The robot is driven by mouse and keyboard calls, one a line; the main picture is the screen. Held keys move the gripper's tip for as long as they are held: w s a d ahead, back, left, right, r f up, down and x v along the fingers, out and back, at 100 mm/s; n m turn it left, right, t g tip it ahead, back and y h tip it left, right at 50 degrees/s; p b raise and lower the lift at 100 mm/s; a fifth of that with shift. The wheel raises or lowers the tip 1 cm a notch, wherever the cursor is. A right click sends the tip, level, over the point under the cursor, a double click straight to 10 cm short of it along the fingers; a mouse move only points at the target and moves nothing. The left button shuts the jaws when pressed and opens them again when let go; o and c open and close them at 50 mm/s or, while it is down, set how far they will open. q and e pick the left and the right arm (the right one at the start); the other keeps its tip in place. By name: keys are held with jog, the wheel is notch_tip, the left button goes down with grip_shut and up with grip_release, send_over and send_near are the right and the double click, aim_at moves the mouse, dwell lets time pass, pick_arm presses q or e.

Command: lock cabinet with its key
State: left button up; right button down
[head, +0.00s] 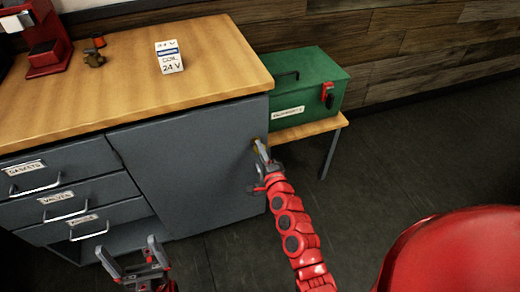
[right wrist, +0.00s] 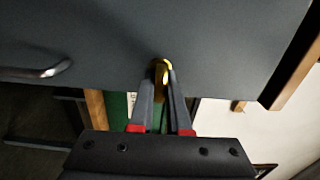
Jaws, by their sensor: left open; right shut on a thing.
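The grey cabinet door (head: 185,165) is closed, under the wooden worktop. My right gripper (head: 261,150) is at the right edge of that door. In the right wrist view my right gripper (right wrist: 160,82) is shut on a yellow brass key (right wrist: 160,66), close against the grey door (right wrist: 200,30). Whether the key sits inside a lock is hidden by the fingers. My left gripper (head: 133,262) is open and empty, low in front of the drawers and apart from the cabinet.
Labelled drawers (head: 60,190) with bar handles are at the left; the lowest stands above an open recess. A green toolbox (head: 305,85) sits on a low bench (head: 310,130).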

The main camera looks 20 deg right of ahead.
jog(key=shift+n, duration=0.3)
jog(key=n+b, duration=0.1)
jog(key=n, duration=0.2)
jog(key=shift+n, duration=0.3)
jog(key=n, duration=0.3)
jog(key=shift+n, duration=0.3)
jog(key=n, duration=1)
jog(key=c, duration=0.9)
grip_release()
